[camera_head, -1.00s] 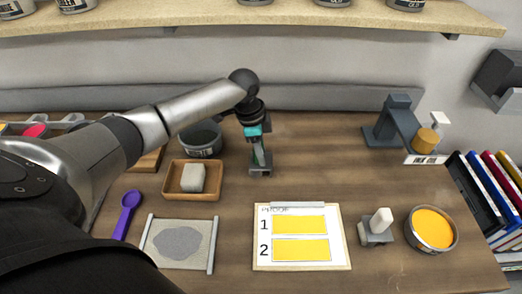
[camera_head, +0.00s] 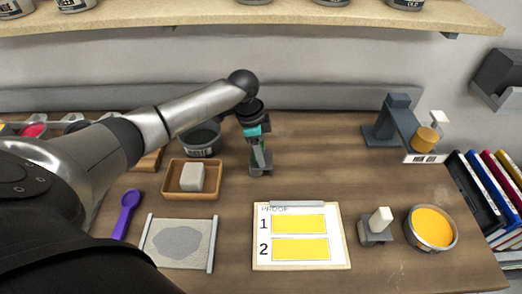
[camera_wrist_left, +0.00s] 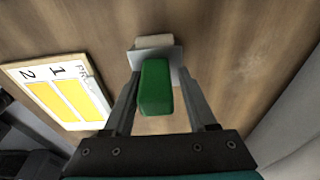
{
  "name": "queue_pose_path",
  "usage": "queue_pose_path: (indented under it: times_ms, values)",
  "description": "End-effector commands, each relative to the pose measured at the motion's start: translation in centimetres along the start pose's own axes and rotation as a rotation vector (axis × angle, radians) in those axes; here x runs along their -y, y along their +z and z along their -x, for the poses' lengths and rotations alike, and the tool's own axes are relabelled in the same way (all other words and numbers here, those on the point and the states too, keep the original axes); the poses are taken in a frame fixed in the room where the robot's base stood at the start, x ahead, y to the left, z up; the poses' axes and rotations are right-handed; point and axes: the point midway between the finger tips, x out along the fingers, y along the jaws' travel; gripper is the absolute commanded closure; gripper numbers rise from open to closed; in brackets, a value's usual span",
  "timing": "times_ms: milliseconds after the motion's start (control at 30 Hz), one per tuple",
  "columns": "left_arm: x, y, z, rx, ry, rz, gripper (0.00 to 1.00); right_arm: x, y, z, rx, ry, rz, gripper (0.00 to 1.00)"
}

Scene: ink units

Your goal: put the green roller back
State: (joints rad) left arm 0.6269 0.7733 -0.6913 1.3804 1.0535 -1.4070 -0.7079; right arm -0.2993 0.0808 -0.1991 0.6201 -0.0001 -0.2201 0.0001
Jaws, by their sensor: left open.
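The green roller's block-shaped green part (camera_wrist_left: 156,87) shows in the left wrist view between my left gripper's two fingers (camera_wrist_left: 160,95). A grey base with a pale piece (camera_wrist_left: 154,46) lies just beyond it. In the head view my left gripper (camera_head: 259,150) points down at the back middle of the table, over a small grey base (camera_head: 261,170). Its fingers are open, one on each side of the green part. The fingers largely hide the green part in the head view, and I cannot tell whether they touch it.
A proof board (camera_head: 258,250) with two yellow patches lies in front. To its right are a grey holder with a white block (camera_head: 376,228) and a yellow ink tub (camera_head: 432,228). A wooden tray (camera_head: 178,191) and a dark tub (camera_head: 200,140) stand left; a grey stand (camera_head: 393,120) stands back right.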

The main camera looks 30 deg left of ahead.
Motion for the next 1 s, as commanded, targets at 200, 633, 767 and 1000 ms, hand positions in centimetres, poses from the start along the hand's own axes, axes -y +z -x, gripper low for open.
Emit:
queue_pose_path:
  times_ms: [200, 633, 767, 1000]
  values:
    - [-0.5, 0.1, 2.4, 0.011, 0.015, -0.002, 0.30, 0.0, 0.0, 0.4, 0.000, -0.001, 0.001, 0.50]
    - [-0.2, -0.1, 11.3, 0.005, 0.010, -0.001, 0.30, 0.1, -0.1, 1.2, 0.000, -0.001, 0.001, 0.50]
    - [-0.2, -0.1, 12.4, 0.005, 0.010, -0.001, 0.30, 0.1, -0.1, 1.3, 0.000, -0.001, 0.001, 0.50]
    - [-0.2, -0.1, 12.8, 0.005, 0.010, -0.001, 0.30, 0.1, -0.1, 1.3, 0.000, -0.001, 0.001, 0.50]
